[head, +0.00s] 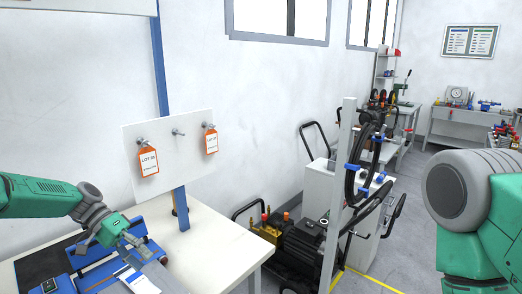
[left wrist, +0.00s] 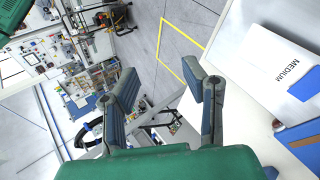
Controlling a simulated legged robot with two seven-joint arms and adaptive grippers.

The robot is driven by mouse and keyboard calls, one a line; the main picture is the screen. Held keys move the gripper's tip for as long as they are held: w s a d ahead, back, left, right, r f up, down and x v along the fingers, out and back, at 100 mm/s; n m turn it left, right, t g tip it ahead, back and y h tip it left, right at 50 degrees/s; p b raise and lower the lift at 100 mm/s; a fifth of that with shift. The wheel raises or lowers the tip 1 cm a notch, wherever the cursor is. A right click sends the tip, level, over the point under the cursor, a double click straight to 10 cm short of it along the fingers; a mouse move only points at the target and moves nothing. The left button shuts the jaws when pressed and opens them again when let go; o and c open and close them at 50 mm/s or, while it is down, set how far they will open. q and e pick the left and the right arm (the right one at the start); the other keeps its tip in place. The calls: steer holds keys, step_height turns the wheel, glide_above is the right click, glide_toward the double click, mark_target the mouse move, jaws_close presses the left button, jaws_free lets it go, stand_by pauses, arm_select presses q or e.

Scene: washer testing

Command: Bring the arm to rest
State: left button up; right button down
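My left arm comes in from the left edge of the head view. Its gripper (head: 137,246) is over the blue items at the left end of the white table (head: 215,258). In the left wrist view the two fingers of my left gripper (left wrist: 162,82) stand apart with nothing between them. A white panel marked MEDIUM (left wrist: 270,62) lies to the right of the fingers there. Part of my right arm fills the right edge of the head view; its gripper is out of the picture.
A black pump machine (head: 300,240) and a cart with a black hose (head: 357,180) stand right of the table. Open floor (head: 410,210) lies beyond.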

arm_select(q)
steer(key=s+d+f+n+y+b, duration=0.15)
steer(key=s+d+f, duration=0.25)
steer(key=f, duration=0.5)
steer(key=s+d+f+y+b, duration=0.2)
steer(key=s+d+f+b, duration=0.15)
steer(key=f, duration=0.65)
steer(key=s+d+f+y+b, duration=0.25)
steer(key=s+f+b, duration=0.25)
steer(key=s+f, duration=0.8)
steer(key=s+a+f+t+y+b, duration=0.1)
steer(key=s+a+b, duration=0.2)
steer(key=s, duration=0.5)
steer(key=s+a+f+t+y+b, duration=0.1)
steer(key=s+a+t+y+b, duration=0.1)
steer(key=s, duration=0.7)
steer(key=a+n+b, duration=0.1)
steer(key=a, duration=0.1)
steer(key=shift+s+a+f+t+y, duration=0.25)
steer(key=shift+a+f+t+y, duration=0.05)
steer(key=shift+a, duration=0.05)
